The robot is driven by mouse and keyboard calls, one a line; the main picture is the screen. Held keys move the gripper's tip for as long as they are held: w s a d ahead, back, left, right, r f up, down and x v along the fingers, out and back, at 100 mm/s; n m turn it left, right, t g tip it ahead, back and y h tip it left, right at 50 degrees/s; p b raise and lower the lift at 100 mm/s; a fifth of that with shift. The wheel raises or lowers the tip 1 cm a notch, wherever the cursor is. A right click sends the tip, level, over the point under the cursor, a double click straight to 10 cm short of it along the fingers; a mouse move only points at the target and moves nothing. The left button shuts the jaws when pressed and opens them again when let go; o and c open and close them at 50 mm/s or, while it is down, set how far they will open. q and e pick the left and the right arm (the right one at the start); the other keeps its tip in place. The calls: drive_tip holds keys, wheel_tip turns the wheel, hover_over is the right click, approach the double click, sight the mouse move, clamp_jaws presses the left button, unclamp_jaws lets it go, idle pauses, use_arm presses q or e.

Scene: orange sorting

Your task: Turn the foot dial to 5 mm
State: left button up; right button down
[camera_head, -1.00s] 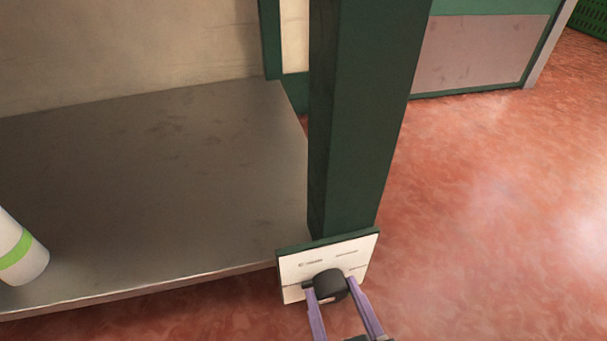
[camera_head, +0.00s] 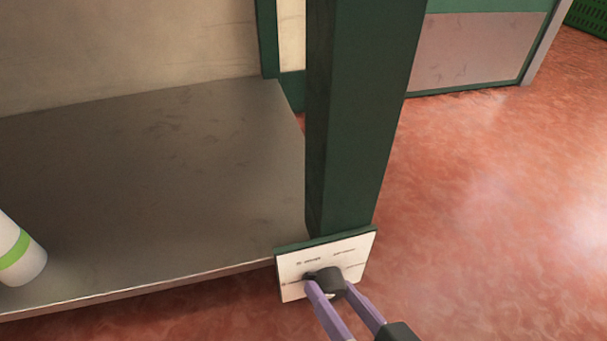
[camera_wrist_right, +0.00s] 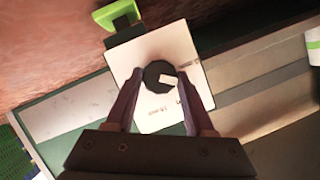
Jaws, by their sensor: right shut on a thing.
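The foot dial (camera_head: 325,275) is a round black knob on a white plate (camera_head: 355,247) at the foot of the dark green post (camera_head: 352,120). My right gripper (camera_head: 331,285) has its purple fingers on both sides of the dial and is shut on it. In the right wrist view, the dial (camera_wrist_right: 154,70) shows a light pointer mark, and the plate (camera_wrist_right: 178,42) lies behind it between the fingers (camera_wrist_right: 159,84). The print on the plate is too small to read. My left gripper is not in view.
A grey metal shelf (camera_head: 150,180) lies left of the post, with a white cylinder with a green band (camera_head: 18,255) at its left edge. The red floor (camera_head: 480,220) right of the post is clear. A bright green part (camera_wrist_right: 117,14) shows beside the plate in the wrist view.

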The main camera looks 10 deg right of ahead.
drive_tip(key=m+y, duration=0.1)
drive_tip(key=m, duration=0.1)
drive_tip(key=shift+d+f+m+t+y, duration=0.1)
drive_tip(key=shift+m+t+y, duration=0.2)
drive_tip(key=shift+m+y, duration=0.1)
drive_tip(key=shift+m, duration=0.3)
drive_tip(key=shift+c, duration=1.3)
unclamp_jaws()
drive_tip(key=shift+s, duration=0.15)
